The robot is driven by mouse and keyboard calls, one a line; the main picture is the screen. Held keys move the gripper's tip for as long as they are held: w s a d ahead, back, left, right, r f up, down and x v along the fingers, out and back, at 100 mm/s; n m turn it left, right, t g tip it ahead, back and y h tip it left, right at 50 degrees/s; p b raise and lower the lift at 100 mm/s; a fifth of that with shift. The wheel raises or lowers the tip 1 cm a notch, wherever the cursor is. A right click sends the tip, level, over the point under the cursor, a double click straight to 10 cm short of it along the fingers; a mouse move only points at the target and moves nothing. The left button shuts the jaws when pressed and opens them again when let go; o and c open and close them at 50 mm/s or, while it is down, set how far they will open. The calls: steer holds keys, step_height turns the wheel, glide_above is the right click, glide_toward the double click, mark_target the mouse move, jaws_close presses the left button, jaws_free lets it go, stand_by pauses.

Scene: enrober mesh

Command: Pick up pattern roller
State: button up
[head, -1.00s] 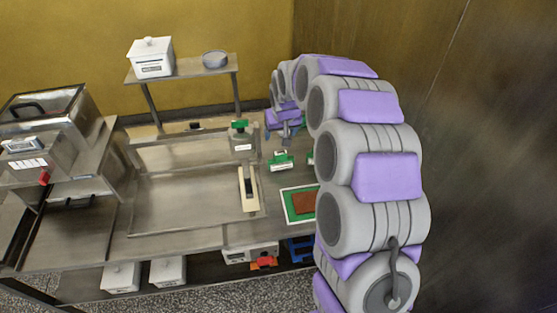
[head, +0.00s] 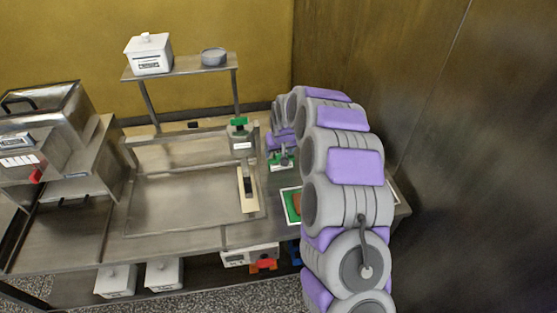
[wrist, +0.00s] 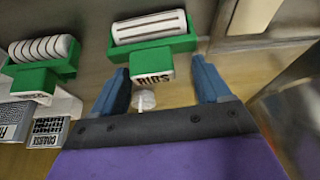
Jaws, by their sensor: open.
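In the wrist view, a pattern roller (wrist: 149,27) with straight pale ribs sits in a green holder with a block marked "RIBS" (wrist: 153,62). My gripper (wrist: 160,70) is open, its two blue fingers on either side of that block, with nothing visibly clamped. A second roller (wrist: 42,48) with curved grooves, in a green holder (wrist: 38,80), lies to the left, outside the fingers. In the head view, my gripper (head: 283,153) is low over the right part of the bench, and it partly hides a green-framed roller there.
Labelled blocks, one marked "COARSE" (wrist: 48,130), lie beside the left roller. The wide metal tray (head: 180,205) is bare.

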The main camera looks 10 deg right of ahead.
steer(key=shift+d, duration=0.5)
steer(key=shift+c, duration=0.2)
steer(key=c, duration=0.3)
steer(key=shift+a, duration=0.4)
steer(key=c, duration=0.5)
steer(key=shift+c, duration=1.3)
steer(key=shift+d, duration=0.2)
steer(key=shift+c, duration=0.3)
steer(key=shift+w+a+r+p, duration=0.1)
steer(key=shift+r+p, duration=0.5)
steer(key=shift+r, duration=1.3)
steer(key=s+r+p, duration=0.1)
steer(key=s+p, duration=0.1)
steer(key=s, duration=1.4)
steer(key=shift+p, duration=0.3)
